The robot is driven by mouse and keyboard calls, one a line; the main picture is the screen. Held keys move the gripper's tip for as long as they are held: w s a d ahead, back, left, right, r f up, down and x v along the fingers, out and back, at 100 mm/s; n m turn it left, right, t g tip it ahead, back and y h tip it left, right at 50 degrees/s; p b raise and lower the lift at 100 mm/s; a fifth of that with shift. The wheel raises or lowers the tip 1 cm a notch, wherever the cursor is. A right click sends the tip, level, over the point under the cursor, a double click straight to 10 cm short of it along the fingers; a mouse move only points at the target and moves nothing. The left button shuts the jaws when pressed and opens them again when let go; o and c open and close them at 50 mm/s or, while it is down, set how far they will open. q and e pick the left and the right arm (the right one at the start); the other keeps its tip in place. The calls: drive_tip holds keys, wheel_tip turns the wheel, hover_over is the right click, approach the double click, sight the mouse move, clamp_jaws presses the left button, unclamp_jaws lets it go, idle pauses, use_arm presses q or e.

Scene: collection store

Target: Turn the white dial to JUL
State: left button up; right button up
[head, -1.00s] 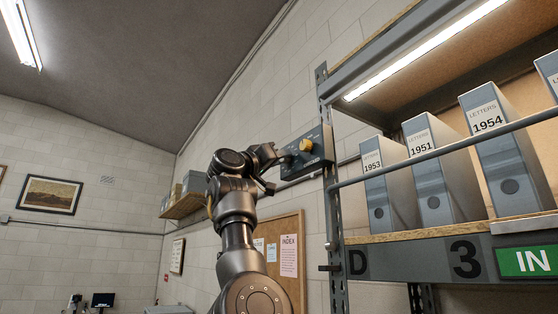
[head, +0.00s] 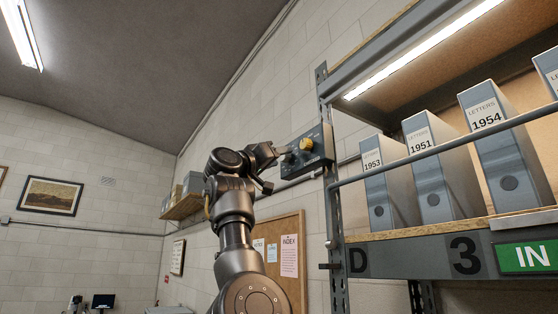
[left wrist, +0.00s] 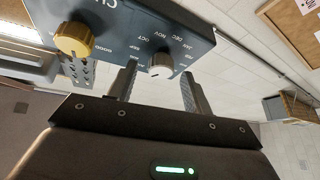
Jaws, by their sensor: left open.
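A dark blue-grey control box (head: 318,160) is fixed beside the rack's upright. The white dial (left wrist: 161,66) shows in the left wrist view on the box's face, ringed by month labels such as NOV, DEC and JAN. Its dark mark is too small to read against the labels. A brass-yellow knob (left wrist: 74,40) sits beside it, also visible in the head view (head: 306,144). My left gripper (left wrist: 158,72) is open, with one finger on each side of the white dial; contact cannot be told. In the head view the gripper (head: 283,153) largely hides that dial. My right gripper is not in view.
The rack's shelf (head: 420,232) with grey letter boxes (head: 432,170) stands right of the control box, with a rail (head: 440,150) across its front. A notice board (head: 299,222) and a small wall shelf (head: 184,206) are on the wall behind my arm.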

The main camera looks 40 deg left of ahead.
use_arm(q)
drive_tip(key=b+v, duration=0.6)
drive_tip(key=v, duration=0.4)
drive_tip(key=shift+w, duration=0.1)
